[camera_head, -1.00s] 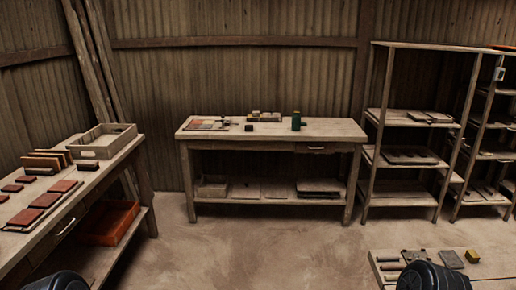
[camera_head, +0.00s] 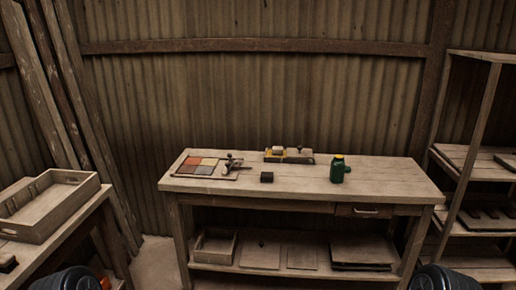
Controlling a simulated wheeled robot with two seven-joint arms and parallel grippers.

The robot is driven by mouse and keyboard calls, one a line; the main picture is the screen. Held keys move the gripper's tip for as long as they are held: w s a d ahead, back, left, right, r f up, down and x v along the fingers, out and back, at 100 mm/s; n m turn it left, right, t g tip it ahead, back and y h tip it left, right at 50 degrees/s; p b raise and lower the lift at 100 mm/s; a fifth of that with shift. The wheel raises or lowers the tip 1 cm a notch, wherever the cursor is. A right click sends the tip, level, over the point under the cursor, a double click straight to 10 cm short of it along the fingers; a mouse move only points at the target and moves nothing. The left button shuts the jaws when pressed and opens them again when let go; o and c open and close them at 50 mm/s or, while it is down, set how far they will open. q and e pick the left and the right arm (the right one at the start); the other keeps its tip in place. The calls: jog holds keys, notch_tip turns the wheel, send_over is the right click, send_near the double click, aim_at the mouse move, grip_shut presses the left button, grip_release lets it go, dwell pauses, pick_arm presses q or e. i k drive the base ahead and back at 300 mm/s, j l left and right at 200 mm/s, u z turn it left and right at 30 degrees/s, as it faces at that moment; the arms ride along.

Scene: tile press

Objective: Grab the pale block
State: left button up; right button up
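A small pale block (camera_head: 277,150) shows at the back of the wooden workbench (camera_head: 390,178), in a low holder (camera_head: 290,158) with yellow at its left end. Other small pieces sit beside it, too small to tell apart well. A small dark block (camera_head: 267,177) lies on the bench in front of the holder. Neither gripper is in view; only dark rounded parts of my arms show at the bottom left and bottom right, well short of the bench.
A tile sample board (camera_head: 187,170) with a tool on it lies left on the bench. A green bottle (camera_head: 338,168) stands right of the holder. A side table with a wooden crate (camera_head: 45,207) is at left, a shelf rack (camera_head: 470,155) at right. The bench front is clear.

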aim_at(276, 150)
jog(key=i+j+z, duration=0.1)
jog(key=i, duration=0.25)
jog(key=i+j+z, duration=0.1)
jog(key=i, duration=0.25)
jog(key=i+j+z, duration=0.3)
jog(key=i+z, duration=0.2)
jog(key=i+j+z, duration=0.35)
jog(key=z, duration=0.15)
jog(key=j, duration=0.1)
